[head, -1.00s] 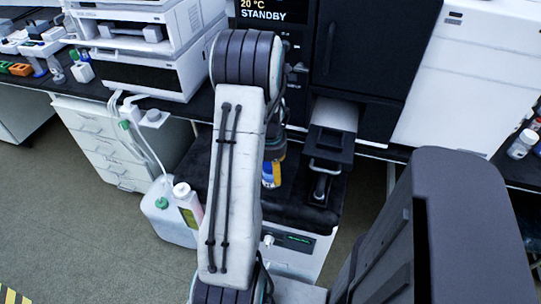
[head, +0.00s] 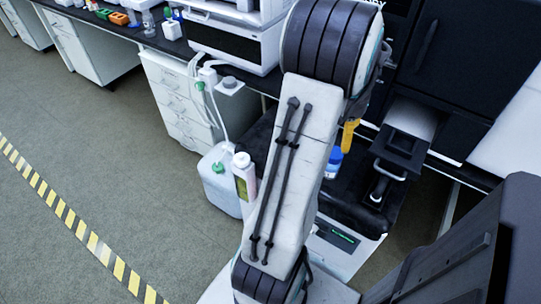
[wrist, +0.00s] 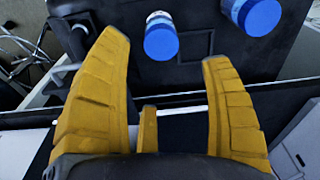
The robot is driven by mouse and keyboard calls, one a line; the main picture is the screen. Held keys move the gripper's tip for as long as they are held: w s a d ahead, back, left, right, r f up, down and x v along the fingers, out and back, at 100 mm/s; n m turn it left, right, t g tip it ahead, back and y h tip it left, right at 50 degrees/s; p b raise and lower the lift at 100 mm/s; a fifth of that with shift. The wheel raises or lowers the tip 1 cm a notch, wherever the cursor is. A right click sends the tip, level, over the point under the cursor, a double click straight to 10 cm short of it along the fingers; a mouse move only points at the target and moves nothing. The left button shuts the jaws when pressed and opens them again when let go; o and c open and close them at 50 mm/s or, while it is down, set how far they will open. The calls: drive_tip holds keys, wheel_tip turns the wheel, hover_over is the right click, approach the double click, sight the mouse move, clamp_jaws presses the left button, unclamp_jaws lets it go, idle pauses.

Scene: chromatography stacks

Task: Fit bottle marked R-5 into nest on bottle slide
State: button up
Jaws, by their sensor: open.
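Two blue-capped bottles show in the wrist view, one (wrist: 160,40) at top centre and one (wrist: 258,14) at top right, over a black surface. I cannot read their markings, so I cannot tell which is R-5. In the head view a blue bottle (head: 333,160) stands on the black cart top, partly behind my arm. My gripper (wrist: 164,46) is open, its yellow fingers apart and nothing held between them. One yellow finger (head: 349,135) shows above the bottle in the head view. A black slide-like part with a metal handle (head: 389,172) is right of the bottle; no nest is clear.
A white jug (head: 220,185) and a white bottle with a green label (head: 243,178) stand left of my arm. White drawers (head: 172,100) and a bench are behind. A dark cabinet (head: 450,60) stands at the back right. Floor at left is open, with striped tape (head: 75,220).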

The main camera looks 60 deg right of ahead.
drive_tip(key=w+a+r+n+t, duration=0.1)
drive_tip(key=w+a+r+n, duration=0.25)
drive_tip(key=w+a, duration=0.5)
drive_tip(key=w+a+r+n, duration=0.2)
drive_tip(key=w+a+n, duration=0.2)
drive_tip(key=w+a, duration=0.5)
drive_tip(key=a+n+t, duration=0.1)
drive_tip(key=a+n, duration=0.3)
drive_tip(key=a, duration=0.8)
drive_tip(key=shift+s+r, duration=0.3)
drive_tip(key=shift+r, duration=0.15)
drive_tip(key=shift+o, duration=0.5)
drive_tip(key=s+a+n, duration=0.3)
drive_tip(key=a+n, duration=0.1)
drive_tip(key=a, duration=0.4)
drive_tip(key=shift+s+a+f+t+y, duration=0.25)
drive_tip(key=shift+s+a+t+y, duration=0.05)
drive_tip(key=shift+a+t+y, duration=0.1)
drive_tip(key=shift+s+a+n, duration=0.2)
drive_tip(key=shift+a+n, duration=0.1)
drive_tip(key=shift+n, duration=0.15)
